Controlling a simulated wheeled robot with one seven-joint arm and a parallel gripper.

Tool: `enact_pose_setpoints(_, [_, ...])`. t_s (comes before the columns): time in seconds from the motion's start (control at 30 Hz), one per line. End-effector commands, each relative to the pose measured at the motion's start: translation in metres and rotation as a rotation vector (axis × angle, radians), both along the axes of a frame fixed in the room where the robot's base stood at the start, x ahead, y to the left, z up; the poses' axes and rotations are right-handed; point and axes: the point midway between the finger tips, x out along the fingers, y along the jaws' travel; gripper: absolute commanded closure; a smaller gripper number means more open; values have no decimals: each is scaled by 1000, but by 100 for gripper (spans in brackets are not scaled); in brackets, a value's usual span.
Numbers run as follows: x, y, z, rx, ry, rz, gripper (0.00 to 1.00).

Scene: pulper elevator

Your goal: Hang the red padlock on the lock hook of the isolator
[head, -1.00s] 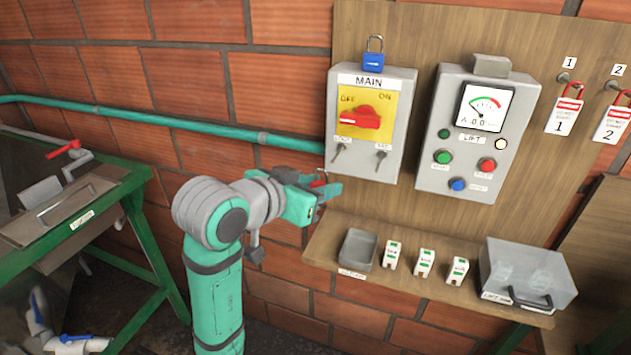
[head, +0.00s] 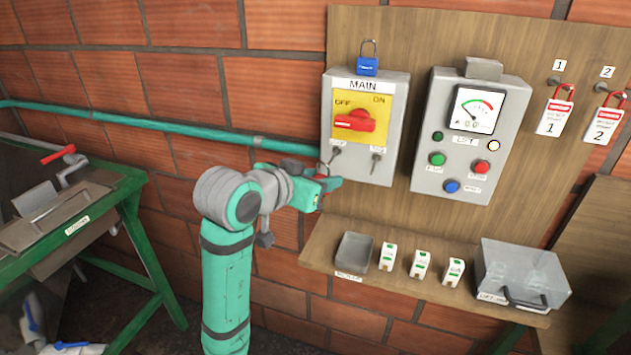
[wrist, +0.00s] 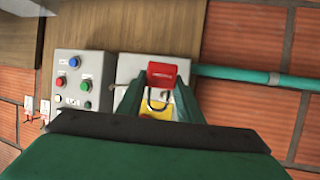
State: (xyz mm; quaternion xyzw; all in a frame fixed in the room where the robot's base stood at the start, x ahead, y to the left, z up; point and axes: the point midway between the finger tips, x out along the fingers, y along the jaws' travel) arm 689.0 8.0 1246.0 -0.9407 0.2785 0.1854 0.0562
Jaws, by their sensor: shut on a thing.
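The isolator (head: 395,140) is a grey box marked MAIN, with a red rotary handle (head: 355,120) on a yellow plate. The handle points left, towards OFF. Two small metal parts hang below the plate; the left one, under a blurred label, looks like the lock hook (head: 333,156). My gripper (head: 331,184) is at the box's lower left corner, close below that hook. It is shut on the red padlock (wrist: 161,75), whose dark shackle points towards the yellow plate in the wrist view. The padlock is mostly hidden in the head view. I cannot tell whether it touches the hook.
A blue padlock (head: 367,67) sits on top of the isolator. The lift control box (head: 425,178) stands to its right, then two numbered tags (head: 554,117). Below are a shelf (head: 390,285) with a tray, small white blocks and a clear-lidded box. A green pipe (head: 200,129) runs along the wall.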

Motion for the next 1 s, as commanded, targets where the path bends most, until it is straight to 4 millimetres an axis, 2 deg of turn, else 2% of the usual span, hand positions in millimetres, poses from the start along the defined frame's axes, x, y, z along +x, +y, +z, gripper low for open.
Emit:
enact_pose_setpoints(0.6, [29, -10, -5, 0, 0, -1, 92])
enact_pose_setpoints(1.0, [38, -13, -12, 0, 0, 0, 92])
